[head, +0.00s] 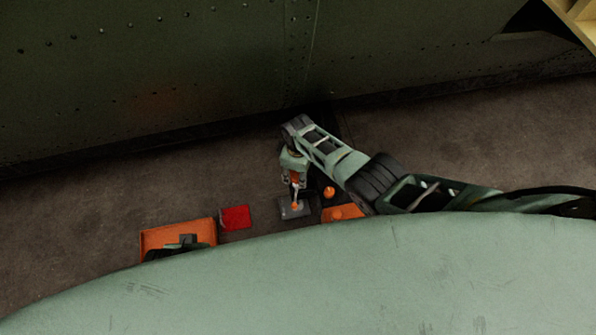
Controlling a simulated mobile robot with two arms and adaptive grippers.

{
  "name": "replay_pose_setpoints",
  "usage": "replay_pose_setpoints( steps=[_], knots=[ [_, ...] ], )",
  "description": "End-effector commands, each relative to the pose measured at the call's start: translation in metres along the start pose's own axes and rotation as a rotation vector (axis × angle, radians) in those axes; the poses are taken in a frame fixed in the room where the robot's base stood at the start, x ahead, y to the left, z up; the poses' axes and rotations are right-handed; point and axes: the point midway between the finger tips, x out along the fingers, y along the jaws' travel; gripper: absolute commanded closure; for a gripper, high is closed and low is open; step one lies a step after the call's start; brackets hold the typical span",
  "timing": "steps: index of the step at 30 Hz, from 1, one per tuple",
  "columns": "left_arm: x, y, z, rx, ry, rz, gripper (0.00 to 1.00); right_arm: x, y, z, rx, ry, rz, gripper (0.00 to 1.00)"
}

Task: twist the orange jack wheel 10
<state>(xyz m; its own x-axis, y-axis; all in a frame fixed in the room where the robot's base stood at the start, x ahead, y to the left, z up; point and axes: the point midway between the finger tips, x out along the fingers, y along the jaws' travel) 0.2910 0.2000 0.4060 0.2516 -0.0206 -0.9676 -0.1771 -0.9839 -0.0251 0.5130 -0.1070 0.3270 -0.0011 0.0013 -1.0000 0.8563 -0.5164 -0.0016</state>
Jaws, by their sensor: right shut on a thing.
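My right gripper (295,198) points down, with its fingers closed at a small orange part, which looks like the orange jack wheel (296,206). The wheel sits over a grey plate (285,212) on the floor. The fingers cover much of it, so its shape and turn cannot be told. A second round orange piece (329,192) is just right of the gripper, apart from it. My left gripper is not in view.
The dark green riveted fuselage (150,70) spans the back. On the floor are an orange tray (150,238) with dark items, a red square (236,217), and an orange piece (342,212) under my right arm. Bare floor (80,215) is clear at left.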

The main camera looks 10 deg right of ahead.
Motion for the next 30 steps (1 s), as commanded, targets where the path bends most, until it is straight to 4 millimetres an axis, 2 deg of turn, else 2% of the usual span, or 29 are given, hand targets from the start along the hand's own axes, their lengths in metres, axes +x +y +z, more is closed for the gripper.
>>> replay_pose_setpoints(
  steps=[1, 10, 26, 27, 30],
  knots=[
    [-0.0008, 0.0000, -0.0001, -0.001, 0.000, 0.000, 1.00, 0.0035, -0.0023, 0.0053, -0.028, -0.011, -0.006, 0.85],
    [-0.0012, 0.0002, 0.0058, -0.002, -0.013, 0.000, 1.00, 0.0032, -0.0011, 0.0050, -0.143, -0.011, -0.005, 0.85],
    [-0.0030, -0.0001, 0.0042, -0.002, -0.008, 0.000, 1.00, 0.0025, 0.0008, 0.0050, -0.168, -0.010, -0.001, 0.85],
    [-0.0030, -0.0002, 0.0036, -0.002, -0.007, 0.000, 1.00, 0.0025, 0.0009, 0.0049, -0.168, -0.010, -0.001, 0.58],
    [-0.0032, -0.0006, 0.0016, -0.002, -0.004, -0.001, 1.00, 0.0021, 0.0014, 0.0044, -0.168, -0.009, 0.000, 0.50]
  ],
)
